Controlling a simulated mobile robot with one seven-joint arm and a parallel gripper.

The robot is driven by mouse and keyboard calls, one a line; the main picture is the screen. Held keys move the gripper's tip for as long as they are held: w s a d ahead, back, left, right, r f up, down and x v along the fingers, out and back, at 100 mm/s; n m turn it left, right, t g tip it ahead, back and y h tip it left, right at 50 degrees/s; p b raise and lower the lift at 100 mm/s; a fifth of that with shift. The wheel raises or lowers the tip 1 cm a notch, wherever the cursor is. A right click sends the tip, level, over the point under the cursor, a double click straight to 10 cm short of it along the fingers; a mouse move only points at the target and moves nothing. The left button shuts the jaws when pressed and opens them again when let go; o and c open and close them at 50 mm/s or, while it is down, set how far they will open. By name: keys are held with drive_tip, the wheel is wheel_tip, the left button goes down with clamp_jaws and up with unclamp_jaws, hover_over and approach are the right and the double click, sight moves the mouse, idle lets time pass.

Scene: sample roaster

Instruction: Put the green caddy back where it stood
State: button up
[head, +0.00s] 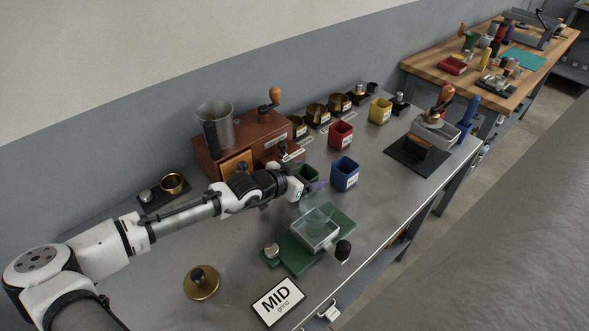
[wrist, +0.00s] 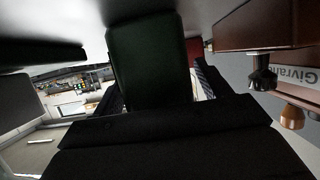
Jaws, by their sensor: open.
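The green caddy (head: 309,174) stands on the steel bench, just right of the wooden grinder box and left of the blue caddy. In the head view my gripper (head: 303,188) is right at it and hides part of it. In the wrist view the dark green wall of the caddy (wrist: 150,62) fills the middle, close in front of my gripper (wrist: 153,108). My gripper is open, with the caddy between or just ahead of its fingers; I cannot tell whether they touch it.
The blue caddy (head: 344,173) stands close on the right, the red caddy (head: 341,134) behind, the yellow caddy (head: 380,110) further back. The wooden grinder (head: 240,140) is close on the left. In front lies a green board (head: 288,254) with a clear box (head: 318,232).

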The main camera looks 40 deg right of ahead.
sight(312, 174)
drive_tip(key=shift+a+r, duration=0.2)
drive_tip(key=shift+a, duration=0.2)
drive_tip(key=b+v, duration=0.1)
drive_tip(key=v, duration=0.1)
drive_tip(key=shift+a, duration=0.3)
drive_tip(key=v, duration=0.5)
drive_tip(key=shift+r, duration=0.2)
drive_tip(key=shift+v, duration=1.75)
drive_tip(key=shift+s, duration=0.1)
